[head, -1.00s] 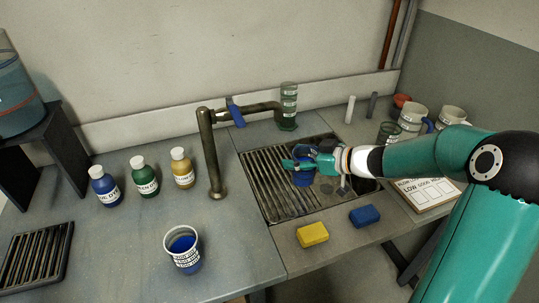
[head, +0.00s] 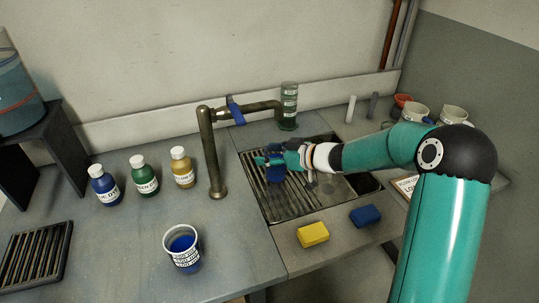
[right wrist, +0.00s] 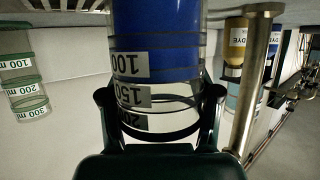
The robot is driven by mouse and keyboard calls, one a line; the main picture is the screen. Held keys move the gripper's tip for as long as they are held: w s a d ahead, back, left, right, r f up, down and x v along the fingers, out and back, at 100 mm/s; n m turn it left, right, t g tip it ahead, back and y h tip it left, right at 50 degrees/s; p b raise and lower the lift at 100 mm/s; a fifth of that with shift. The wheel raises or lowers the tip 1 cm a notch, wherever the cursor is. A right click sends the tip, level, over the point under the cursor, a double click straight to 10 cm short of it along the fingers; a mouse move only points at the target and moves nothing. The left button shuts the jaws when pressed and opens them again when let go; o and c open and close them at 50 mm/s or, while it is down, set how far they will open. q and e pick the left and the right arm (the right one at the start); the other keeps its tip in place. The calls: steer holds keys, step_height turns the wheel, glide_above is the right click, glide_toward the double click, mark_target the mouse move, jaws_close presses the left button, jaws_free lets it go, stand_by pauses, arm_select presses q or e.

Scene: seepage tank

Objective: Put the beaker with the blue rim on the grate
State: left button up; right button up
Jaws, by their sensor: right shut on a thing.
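My right gripper (head: 268,163) is shut on a beaker with blue liquid (head: 275,174). In the right wrist view, which looks upside down, the beaker (right wrist: 158,45) shows upright with number labels, a dark rim and blue liquid in its lower part. In the head view it is over the left part of the slatted grate (head: 285,208) in the counter; I cannot tell whether it touches the slats. The gripper partly hides it. A second slatted grate (head: 35,255) lies at the far left. My left gripper is not in view.
A white-rimmed cup of blue liquid (head: 182,250) stands at the front. Blue (head: 103,187), green (head: 144,177) and yellow (head: 182,169) dye bottles stand left of the tap pipe (head: 210,155). Yellow (head: 313,234) and blue (head: 365,216) sponges lie before the grate. A green-banded cylinder (head: 289,105) stands behind.

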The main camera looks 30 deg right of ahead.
steer(key=o, duration=1.2)
steer(key=shift+f, duration=0.1)
steer(key=shift+o, duration=0.2)
steer(key=shift+s+d+r, duration=0.15)
steer(key=shift+r, duration=0.05)
steer(key=p+v, duration=0.1)
steer(key=v, duration=1)
steer(key=shift+s, duration=0.3)
